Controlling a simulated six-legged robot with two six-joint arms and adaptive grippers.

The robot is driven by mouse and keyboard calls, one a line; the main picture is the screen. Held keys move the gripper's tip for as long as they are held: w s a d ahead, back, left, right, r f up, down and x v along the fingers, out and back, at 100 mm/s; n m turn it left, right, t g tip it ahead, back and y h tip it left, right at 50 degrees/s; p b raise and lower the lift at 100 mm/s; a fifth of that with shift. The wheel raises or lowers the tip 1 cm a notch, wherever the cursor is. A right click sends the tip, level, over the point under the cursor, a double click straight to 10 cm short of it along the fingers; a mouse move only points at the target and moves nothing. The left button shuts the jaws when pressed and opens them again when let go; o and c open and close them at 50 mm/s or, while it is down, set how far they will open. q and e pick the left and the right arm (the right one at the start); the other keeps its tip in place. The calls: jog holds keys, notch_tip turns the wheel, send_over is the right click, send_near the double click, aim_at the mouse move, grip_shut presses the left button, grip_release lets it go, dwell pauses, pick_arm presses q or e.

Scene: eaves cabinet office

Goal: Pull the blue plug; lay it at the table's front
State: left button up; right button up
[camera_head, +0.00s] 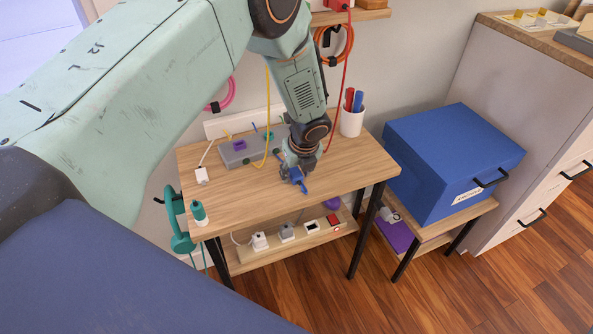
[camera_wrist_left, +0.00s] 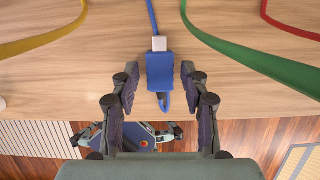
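The blue plug (camera_head: 303,186) is on the wooden table (camera_head: 348,180) near its front edge, partly hidden by my left gripper (camera_head: 294,172) in the head view. In the left wrist view the blue plug (camera_wrist_left: 160,72) has a silver metal end and a blue cord. It sits between the spread fingers of my left gripper (camera_wrist_left: 160,84), with a gap on both sides. The table's front edge shows just beyond it. A grey block (camera_head: 236,155) with a purple plug stands at the table's back. My right gripper is not in view.
A yellow cable (camera_head: 268,110) and a red cable (camera_head: 345,80) hang close to my left arm. A white pen cup (camera_head: 352,122) stands at the back right. A white plug (camera_head: 201,175) and a teal-and-white one (camera_head: 199,212) are at the left. The front right tabletop is clear.

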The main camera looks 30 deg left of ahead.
pick_arm(q)
jog(key=shift+o, duration=0.4)
jog(key=shift+r, duration=0.25)
jog(key=v, duration=1.1)
jog(key=shift+r, duration=0.25)
jog(key=shift+s+d, duration=0.1)
jog(key=s+d+f+n+t+h+b, duration=0.1)
jog(key=s+d+f+n+h, duration=0.1)
jog(key=s+f+n, duration=0.55)
jog(key=s+d+f+n+t+h, duration=0.15)
jog(key=f+n, duration=0.25)
jog(key=n, duration=0.7)
jog(key=s+a+f+n+g+b, duration=0.1)
jog(key=s+f+n, duration=0.3)
jog(key=s, duration=0.9)
jog(key=s+a+f+n+g+b, duration=0.1)
jog(key=s+f, duration=0.5)
jog(key=s, duration=0.7)
jog(key=n+g+y+b, duration=0.1)
jog(key=n+g, duration=0.1)
jog(key=n, duration=0.1)
jog(key=shift+f+g, duration=0.25)
jog(key=shift+g, duration=0.1)
